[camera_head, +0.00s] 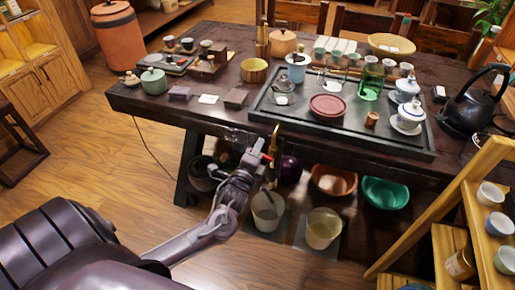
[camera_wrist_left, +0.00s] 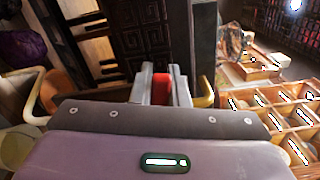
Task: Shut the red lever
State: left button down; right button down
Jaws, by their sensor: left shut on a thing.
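The red lever (camera_head: 267,156) shows as a small red piece at the brass tap (camera_head: 275,136), by the front edge of the tea table. My left gripper (camera_head: 260,152) reaches up to it from below left. In the left wrist view the red lever (camera_wrist_left: 161,88) sits between the two grey fingers of my left gripper (camera_wrist_left: 162,80), which are shut on it. The fingers and the gripper body hide part of the lever. My right gripper is in neither view.
Buckets (camera_head: 267,212) and bowls (camera_head: 385,192) stand below. A wooden rack (camera_head: 440,215) stands at right. Open floor lies at left.

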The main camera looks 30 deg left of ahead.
pick_arm(q)
jog(key=n, duration=0.1)
jog(key=f+n+p, duration=0.1)
jog(key=n, duration=0.1)
jog(key=shift+f, duration=0.1)
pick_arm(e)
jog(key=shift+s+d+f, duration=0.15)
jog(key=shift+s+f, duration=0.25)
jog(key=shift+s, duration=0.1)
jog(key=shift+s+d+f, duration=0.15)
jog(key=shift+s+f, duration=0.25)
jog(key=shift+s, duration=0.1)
pick_arm(q)
jog(key=c, duration=1.4)
grip_release()
jog(key=v, duration=0.8)
jog(key=shift+p, duration=0.3)
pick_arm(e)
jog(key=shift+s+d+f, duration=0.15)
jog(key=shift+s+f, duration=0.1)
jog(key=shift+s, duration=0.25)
